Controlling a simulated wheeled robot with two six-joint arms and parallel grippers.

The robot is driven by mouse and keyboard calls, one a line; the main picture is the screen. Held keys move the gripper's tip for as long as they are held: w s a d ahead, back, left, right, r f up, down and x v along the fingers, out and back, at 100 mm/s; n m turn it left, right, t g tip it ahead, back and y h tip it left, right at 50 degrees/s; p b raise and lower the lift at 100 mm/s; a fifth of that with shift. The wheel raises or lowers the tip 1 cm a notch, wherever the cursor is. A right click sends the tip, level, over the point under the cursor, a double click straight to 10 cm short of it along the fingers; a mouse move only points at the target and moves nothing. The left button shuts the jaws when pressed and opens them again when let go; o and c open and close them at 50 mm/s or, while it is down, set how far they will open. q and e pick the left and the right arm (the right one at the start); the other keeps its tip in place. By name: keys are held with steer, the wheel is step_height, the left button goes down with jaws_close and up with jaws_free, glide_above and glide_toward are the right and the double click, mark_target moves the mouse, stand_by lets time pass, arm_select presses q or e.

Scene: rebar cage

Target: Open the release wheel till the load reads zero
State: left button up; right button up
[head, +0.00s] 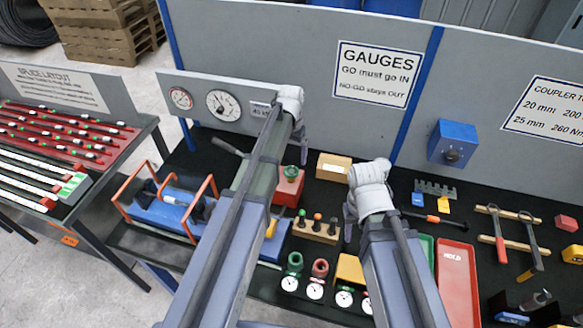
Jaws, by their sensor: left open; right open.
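A red block (286,190) with a green round knob (292,172) on top stands on the dark bench, just right of my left forearm; the knob may be the release wheel, but I cannot tell for sure. A large white dial (223,105) and a smaller dial (181,98) sit on the grey panel behind; their readings are too small to tell. My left gripper (302,137) is open, in front of the panel and above and beyond the red block. My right gripper (349,216) is open over the bench, right of the block. Both grippers are partly hidden by their wrists.
A blue unit with orange hoops (171,208) stands at the left of the bench, partly behind my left arm. A blue box (453,143) is on the back panel.

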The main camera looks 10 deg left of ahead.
mark_target(291, 171)
arm_select(q)
steer(key=shift+w+f+b, duration=0.1)
steer(key=shift+f+b, duration=0.25)
steer(key=shift+f, duration=0.25)
step_height(291, 171, down, 6)
steer(key=b, duration=0.6)
steer(key=shift+f, duration=0.2)
steer(key=shift+r, duration=0.1)
steer(key=shift+c, duration=0.2)
steer(key=c, duration=1.3)
